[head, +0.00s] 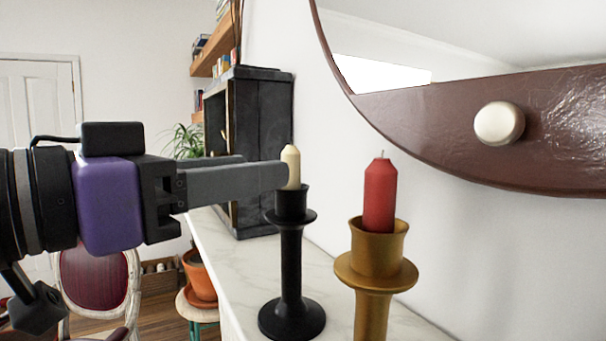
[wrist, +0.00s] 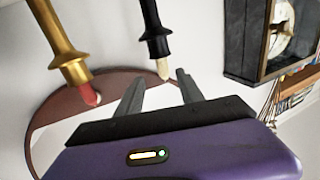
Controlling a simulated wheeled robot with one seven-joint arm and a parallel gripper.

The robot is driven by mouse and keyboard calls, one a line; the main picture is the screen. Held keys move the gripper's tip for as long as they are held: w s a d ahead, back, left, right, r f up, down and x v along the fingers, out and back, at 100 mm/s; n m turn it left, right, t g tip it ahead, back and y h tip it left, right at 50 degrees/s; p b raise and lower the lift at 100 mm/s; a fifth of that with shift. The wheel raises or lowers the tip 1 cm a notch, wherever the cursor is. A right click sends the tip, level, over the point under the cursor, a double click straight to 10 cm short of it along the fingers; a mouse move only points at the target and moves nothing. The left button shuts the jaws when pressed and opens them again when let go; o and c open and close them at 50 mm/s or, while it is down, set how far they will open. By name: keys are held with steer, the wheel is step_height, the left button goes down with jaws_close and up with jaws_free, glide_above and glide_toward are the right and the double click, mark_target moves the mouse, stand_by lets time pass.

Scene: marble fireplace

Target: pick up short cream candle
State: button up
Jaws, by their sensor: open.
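The short cream candle (head: 291,167) stands upright in a black candlestick (head: 291,264) on the marble mantel. My gripper (head: 265,168) reaches in from the left with its fingers level with the candle; the near fingertip covers part of the candle's left side. In the wrist view, which is upside down, the candle (wrist: 163,69) shows at the mouth of my gripper (wrist: 160,81), with a spread finger on each side. The fingers are open and hold nothing. I cannot tell whether a finger touches the candle.
A red candle (head: 380,198) in a gold candlestick (head: 376,269) stands close by on the right. A dark cabinet (head: 262,150) stands behind on the mantel (head: 215,240). A mirror with a brown frame (head: 440,130) hangs on the wall. A potted plant (head: 200,280) is below.

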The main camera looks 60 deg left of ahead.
mark_target(284, 158)
steer(key=x, duration=0.2)
steer(key=p+x, duration=0.1)
steer(key=x, duration=0.1)
steer(key=r+p+x, duration=0.1)
steer(key=x, duration=0.1)
steer(key=shift+a, duration=0.3)
steer(key=shift+w+a, duration=0.15)
steer(key=shift+w, duration=0.25)
steer(key=shift+f, duration=0.1)
jaws_close()
